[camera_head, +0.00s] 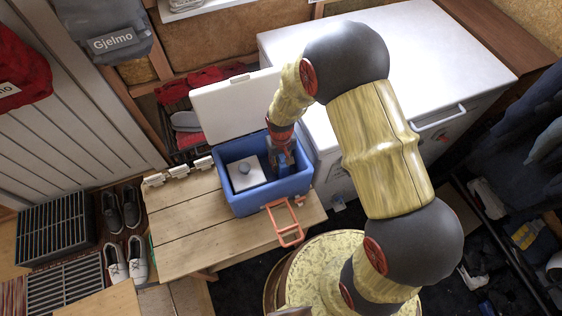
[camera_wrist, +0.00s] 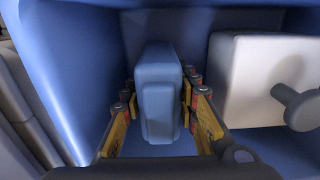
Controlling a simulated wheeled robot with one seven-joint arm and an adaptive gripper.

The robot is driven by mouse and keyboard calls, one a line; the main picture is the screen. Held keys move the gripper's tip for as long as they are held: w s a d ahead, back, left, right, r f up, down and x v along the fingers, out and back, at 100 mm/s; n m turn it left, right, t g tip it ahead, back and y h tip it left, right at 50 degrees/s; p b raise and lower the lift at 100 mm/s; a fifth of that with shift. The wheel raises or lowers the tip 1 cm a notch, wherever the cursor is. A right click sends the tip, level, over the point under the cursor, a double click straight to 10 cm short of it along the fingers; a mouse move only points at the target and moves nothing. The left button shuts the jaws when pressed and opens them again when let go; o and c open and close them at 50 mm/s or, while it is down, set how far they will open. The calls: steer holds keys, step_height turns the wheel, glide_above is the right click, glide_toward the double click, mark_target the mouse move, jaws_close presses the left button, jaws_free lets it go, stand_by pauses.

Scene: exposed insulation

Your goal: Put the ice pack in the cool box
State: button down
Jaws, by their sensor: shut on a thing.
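The cool box (camera_head: 258,205) is blue and stands open on a wooden bench, its white lid (camera_head: 228,105) tilted up at the back. My gripper (camera_head: 284,160) reaches down into its right part. In the wrist view my gripper (camera_wrist: 160,112) is shut on the blue ice pack (camera_wrist: 158,90), with a yellow finger on each side. The ice pack stands upright inside the blue walls (camera_wrist: 72,65). I cannot tell whether it touches the box floor. In the head view my gripper mostly hides the ice pack.
A white block with a grey knob (camera_head: 246,174) sits in the box's left part; it also shows in the wrist view (camera_wrist: 245,85). A red handle (camera_head: 290,236) hangs at the box front. A white chest (camera_head: 430,60) stands right of the box.

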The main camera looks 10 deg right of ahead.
steer(key=c, duration=1.3)
jaws_free()
steer(key=shift+r, duration=0.1)
step_height(320, 180, up, 12)
steer(key=shift+f, duration=0.1)
steer(key=s+d+r+t, duration=0.2)
steer(key=s+r, duration=0.4)
steer(key=r, duration=0.3)
steer(key=s+d+r+m+t, duration=0.1)
steer(key=s+d+r, duration=0.3)
steer(key=r, duration=0.6)
steer(key=s+d+r+m+t, duration=0.1)
steer(key=s+d+r+t, duration=0.1)
steer(key=s+r, duration=0.6)
steer(key=shift+s+d+r+t, duration=0.15)
steer(key=shift+d+r+t, duration=0.15)
steer(key=shift+d+r, duration=0.55)
